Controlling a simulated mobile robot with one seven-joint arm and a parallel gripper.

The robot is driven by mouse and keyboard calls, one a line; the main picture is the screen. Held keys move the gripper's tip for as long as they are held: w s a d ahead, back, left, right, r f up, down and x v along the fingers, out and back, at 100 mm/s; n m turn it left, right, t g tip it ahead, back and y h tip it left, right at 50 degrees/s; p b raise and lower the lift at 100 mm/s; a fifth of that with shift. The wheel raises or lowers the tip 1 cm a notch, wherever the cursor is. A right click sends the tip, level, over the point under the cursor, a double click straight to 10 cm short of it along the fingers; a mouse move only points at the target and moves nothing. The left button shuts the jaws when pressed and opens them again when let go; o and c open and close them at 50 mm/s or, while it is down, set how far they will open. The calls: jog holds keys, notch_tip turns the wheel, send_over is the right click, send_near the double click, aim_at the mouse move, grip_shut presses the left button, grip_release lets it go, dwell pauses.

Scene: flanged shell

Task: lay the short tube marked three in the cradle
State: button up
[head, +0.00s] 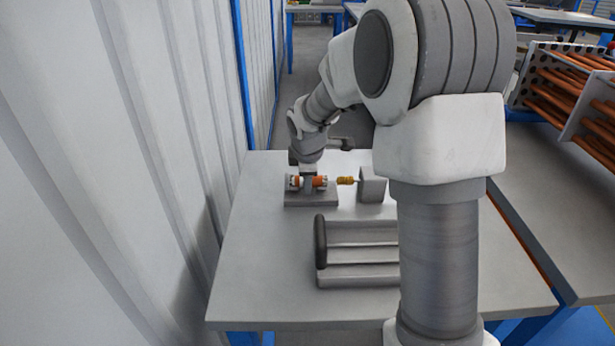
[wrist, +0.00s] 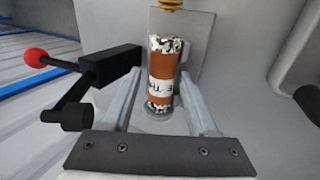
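A short orange tube (wrist: 161,68) with speckled black-and-white ends and a white label lies between my gripper's fingers in the wrist view; only part of the lettering is readable. It also shows in the head view (head: 319,182), lying on a low grey fixture (head: 311,199), which looks like the cradle; its seating there is partly hidden. My gripper (wrist: 164,98) is open, with a gap on each side of the tube. In the head view my gripper (head: 308,180) is down over the tube.
A yellow fitting (head: 346,181) points from a grey block (head: 373,187) toward the tube. A black crank with a red knob (wrist: 36,58) is close to the left finger. A grey grooved rack (head: 358,256) stands nearer on the table. The table's front left is clear.

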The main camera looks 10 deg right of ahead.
jog(key=shift+o, duration=0.7)
jog(key=p+v, duration=0.5)
jog(key=v, duration=1.2)
jog(key=shift+r, duration=0.2)
jog(key=shift+s, duration=0.1)
jog(key=s+d+r+m+y, duration=0.1)
jog(key=s+r+m, duration=0.2)
jog(key=s+m, duration=1.75)
jog(key=s+r+n+p, duration=0.4)
jog(key=r+p, duration=1.1)
jog(key=shift+s+d+n+t, duration=0.2)
jog(key=shift+n+t, duration=0.1)
jog(key=shift+n, duration=0.05)
